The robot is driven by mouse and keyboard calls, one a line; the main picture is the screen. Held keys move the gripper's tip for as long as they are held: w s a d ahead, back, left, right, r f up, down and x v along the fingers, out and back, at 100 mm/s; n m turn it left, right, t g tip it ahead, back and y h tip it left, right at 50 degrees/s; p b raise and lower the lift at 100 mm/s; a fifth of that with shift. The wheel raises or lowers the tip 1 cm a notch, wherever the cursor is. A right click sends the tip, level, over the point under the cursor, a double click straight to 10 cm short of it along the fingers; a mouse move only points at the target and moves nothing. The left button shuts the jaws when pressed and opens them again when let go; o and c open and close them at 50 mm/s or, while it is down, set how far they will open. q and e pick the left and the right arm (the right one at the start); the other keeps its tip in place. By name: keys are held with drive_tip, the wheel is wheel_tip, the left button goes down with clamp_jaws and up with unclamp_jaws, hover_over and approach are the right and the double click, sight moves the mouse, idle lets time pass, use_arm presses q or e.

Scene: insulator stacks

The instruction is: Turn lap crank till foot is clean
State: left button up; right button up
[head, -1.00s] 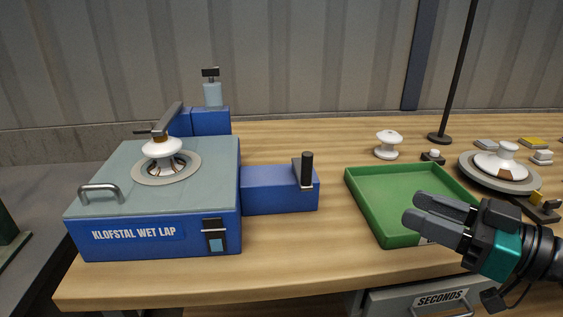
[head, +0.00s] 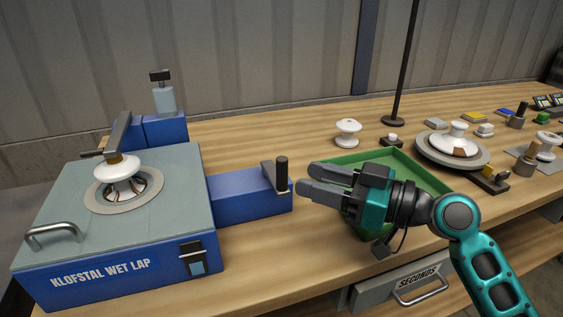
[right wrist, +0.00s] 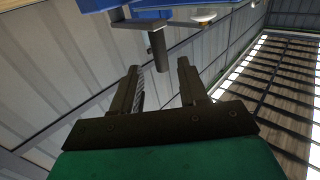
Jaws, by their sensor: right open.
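The blue wet lap (head: 110,277) stands at the left of the bench. A white insulator with a brown band (head: 118,170) sits upright on its round grey plate (head: 150,199), under a dark arm; its foot is hidden. The crank (head: 281,174), a dark upright handle, stands at the end of the blue side box (head: 245,192). My right gripper (head: 305,178) is open and empty just right of the crank handle, apart from it. In the right wrist view the handle (right wrist: 157,43) shows ahead of the open fingers (right wrist: 161,78). My left gripper is not in view.
A green tray (head: 428,176) lies partly behind my right gripper. A white insulator (head: 347,132) and a grey turntable (head: 425,153) bearing another stand behind it. A black pole (head: 403,70) rises at the back. Bare bench lies in front of the side box.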

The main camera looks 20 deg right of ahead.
sight(282, 188)
drive_tip(key=p+x, duration=0.1)
drive_tip(key=x, duration=0.5)
drive_tip(key=shift+w+a, duration=0.15)
drive_tip(key=shift+a, duration=0.05)
clamp_jaws()
idle(0.4)
